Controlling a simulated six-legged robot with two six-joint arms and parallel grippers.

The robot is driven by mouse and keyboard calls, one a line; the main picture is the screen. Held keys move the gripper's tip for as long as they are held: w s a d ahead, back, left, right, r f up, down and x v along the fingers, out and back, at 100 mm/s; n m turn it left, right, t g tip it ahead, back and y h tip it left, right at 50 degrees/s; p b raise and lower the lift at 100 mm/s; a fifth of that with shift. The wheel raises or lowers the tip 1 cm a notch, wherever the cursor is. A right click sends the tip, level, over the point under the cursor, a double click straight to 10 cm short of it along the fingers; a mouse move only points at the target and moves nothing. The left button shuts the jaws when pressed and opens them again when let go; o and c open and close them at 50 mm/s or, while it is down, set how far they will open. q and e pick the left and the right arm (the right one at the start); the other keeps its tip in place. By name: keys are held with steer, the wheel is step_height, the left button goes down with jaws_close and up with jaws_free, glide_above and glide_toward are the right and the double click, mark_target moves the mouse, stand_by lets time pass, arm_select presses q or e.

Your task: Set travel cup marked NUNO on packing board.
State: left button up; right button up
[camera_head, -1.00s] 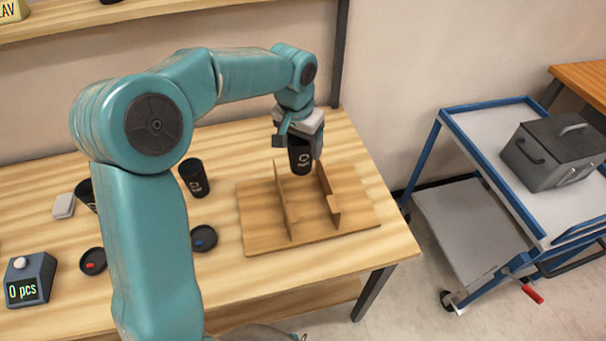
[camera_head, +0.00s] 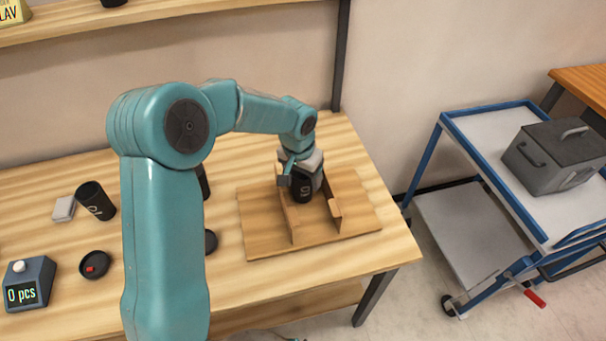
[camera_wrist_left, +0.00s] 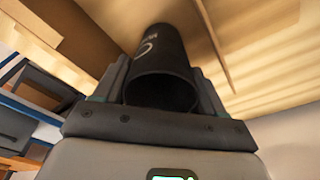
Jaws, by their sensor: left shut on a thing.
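My left gripper (camera_head: 301,172) is shut on a black travel cup (camera_head: 303,189) with a pale marking. The cup is upright between the two upright rails of the wooden packing board (camera_head: 262,240). I cannot tell whether its base touches the board. In the left wrist view the cup (camera_wrist_left: 160,60) sits between the fingers (camera_wrist_left: 162,100), its open rim toward the camera. Its lettering is too small to read. My right gripper is not in view.
Another black cup (camera_head: 95,200) stands at the left, and one more (camera_head: 203,181) is mostly behind my arm. A black lid with a red mark (camera_head: 95,265), a grey pad (camera_head: 64,209) and a counter box (camera_head: 30,285) lie left. A blue cart (camera_head: 480,130) stands right.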

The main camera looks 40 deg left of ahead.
arm_select(q)
steer(key=o, duration=0.7)
steer(key=shift+f, duration=0.1)
steer(key=shift+r+p, duration=0.3)
steer(key=shift+r, duration=0.15)
step_height(320, 180, up, 12)
steer(key=s, duration=0.1)
steer(key=shift+s+f, duration=0.25)
steer(key=shift+s, duration=0.15)
